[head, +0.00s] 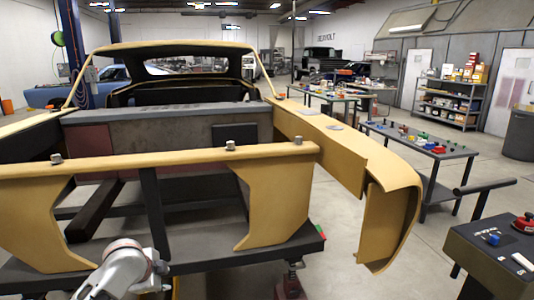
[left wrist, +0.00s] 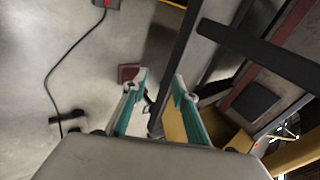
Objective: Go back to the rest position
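My left gripper (left wrist: 157,88) shows in the left wrist view with its two teal-lined fingers apart. Nothing is held between them; grey floor and a dark frame post show behind. In the head view part of my white left arm (head: 122,268) is at the bottom, in front of the yellow car body shell (head: 170,160). The fingers cannot be made out there. My right gripper is in neither view.
A dark workbench (head: 480,250) with small parts stands at the right front. A long table (head: 425,143) with coloured items is behind it. Shelves (head: 450,100) line the right wall. Open floor (head: 335,240) lies between shell and benches. A black cable (left wrist: 65,65) lies on the floor.

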